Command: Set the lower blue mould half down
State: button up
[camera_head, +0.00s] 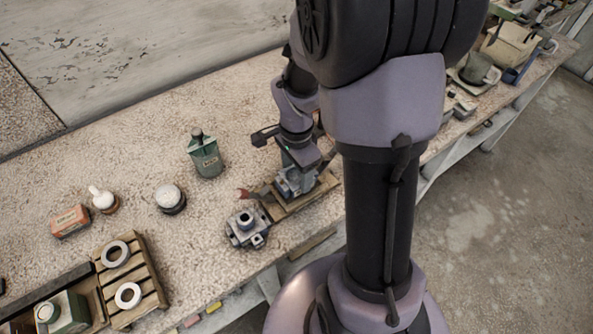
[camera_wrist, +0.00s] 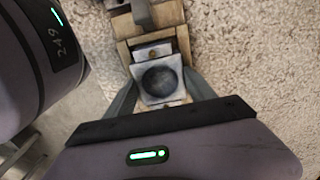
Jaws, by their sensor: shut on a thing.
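The lower mould half is a pale blue-grey block (camera_wrist: 160,78) with a round, dark hollow facing up, seen in the wrist view. My gripper (camera_wrist: 161,88) is shut on it, one finger along each side. In the head view my gripper (camera_head: 296,182) is low over a wooden tray (camera_head: 283,209) near the table's front edge. The tray also shows around the block in the wrist view (camera_wrist: 124,52). I cannot tell whether the block's underside touches the tray.
A grey metal fixture (camera_head: 246,229) stands close left of the tray. A green container (camera_head: 204,157) stands behind. A slatted wooden rack (camera_head: 131,276) with two white rings, a round pot (camera_head: 171,198) and an orange box (camera_head: 69,221) are further left.

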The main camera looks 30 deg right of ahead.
jog(key=shift+f+b, duration=0.75)
jog(key=shift+f, duration=0.15)
jog(key=o, duration=1.7)
jog(key=shift+c, duration=0.2)
jog(key=shift+r, duration=0.1)
jog(key=shift+r+p, duration=1.6)
jog(key=shift+r, duration=0.4)
jog(key=shift+f, duration=0.1)
